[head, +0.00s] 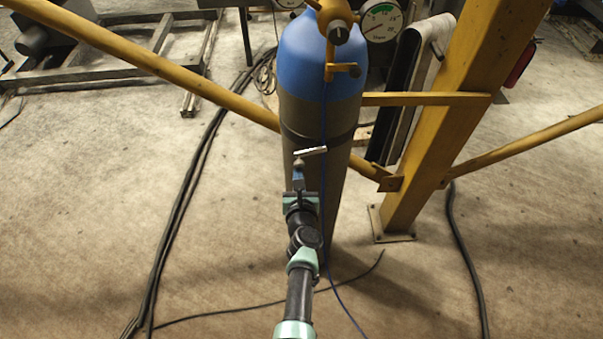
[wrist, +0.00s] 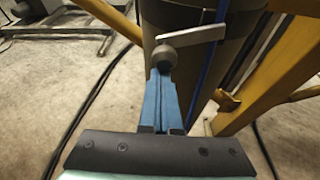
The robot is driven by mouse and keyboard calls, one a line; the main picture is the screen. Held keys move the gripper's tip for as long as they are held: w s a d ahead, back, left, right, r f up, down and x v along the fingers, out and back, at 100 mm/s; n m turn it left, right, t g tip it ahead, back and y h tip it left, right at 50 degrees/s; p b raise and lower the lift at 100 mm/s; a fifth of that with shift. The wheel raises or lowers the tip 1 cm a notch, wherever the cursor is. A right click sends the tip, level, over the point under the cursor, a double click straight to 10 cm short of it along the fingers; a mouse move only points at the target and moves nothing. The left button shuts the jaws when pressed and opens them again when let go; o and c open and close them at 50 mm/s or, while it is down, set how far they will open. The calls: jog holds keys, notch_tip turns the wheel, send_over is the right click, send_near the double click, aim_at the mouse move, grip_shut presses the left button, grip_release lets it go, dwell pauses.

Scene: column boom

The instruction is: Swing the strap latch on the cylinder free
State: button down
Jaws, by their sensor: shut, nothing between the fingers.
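The gas cylinder (head: 330,190), blue on top and olive-brown below, stands upright in front of me. A dark strap (head: 345,138) runs around its body. A pale flat latch lever (head: 314,150) sits at the strap on the near side, its right end slightly higher. In the wrist view the lever (wrist: 200,34) has a grey ball knob (wrist: 164,57) at its lower left end. My gripper (head: 298,176), with its blue fingers (wrist: 162,74) closed together and empty, points at the knob from the near side. The tips are right at the knob; I cannot tell whether they touch it.
A yellow post (head: 440,120) with braces stands right of the cylinder. A thin blue cord (head: 325,200) hangs down the cylinder's front, right of my gripper. A gauge (head: 382,22) and valve sit at the top. Black cables (head: 180,200) lie on the floor left. Space left of the cylinder is open.

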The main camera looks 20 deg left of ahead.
jog(key=shift+a+r+m+p, duration=0.15)
jog(key=shift+r+m+p, duration=0.15)
jog(key=shift+r, duration=0.05)
jog(key=shift+f, duration=0.1)
dwell(0.4)
notch_tip(320, 180, down, 4)
jog(key=b, duration=0.4)
jog(key=p+v, duration=0.5)
jog(key=v, duration=0.5)
jog(key=shift+p, duration=0.3)
jog(key=shift+a, duration=0.1)
